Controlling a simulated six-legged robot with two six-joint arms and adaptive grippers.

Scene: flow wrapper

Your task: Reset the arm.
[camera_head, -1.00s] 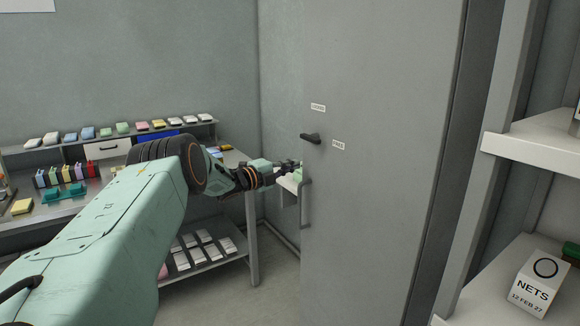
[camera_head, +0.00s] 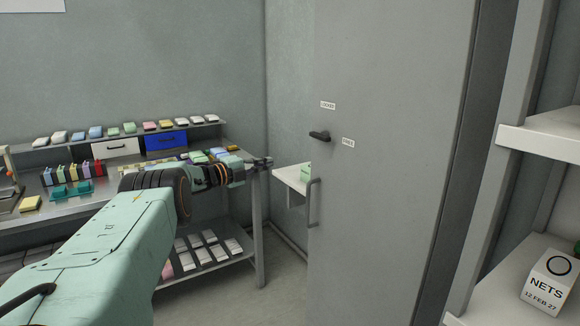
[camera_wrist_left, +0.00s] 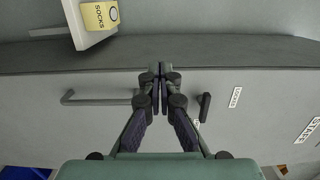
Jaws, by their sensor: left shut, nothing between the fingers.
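My left arm comes in from the left in the head view. Its gripper (camera_head: 262,163) is shut and empty, in front of the workbench's right end and left of the grey door (camera_head: 385,180). In the left wrist view the shut fingers (camera_wrist_left: 160,72) point toward the door, between its bar handle (camera_wrist_left: 95,100) and its dark latch lever (camera_wrist_left: 204,106). The fingers look apart from both. In the head view the lever (camera_head: 319,135) sits above the bar handle (camera_head: 314,203). My right gripper does not show.
A workbench (camera_head: 85,206) with several small boxes stands at the left. A yellow SOCKS box (camera_wrist_left: 99,16) shows in the wrist view. White shelves with a NETS box (camera_head: 549,281) stand at right.

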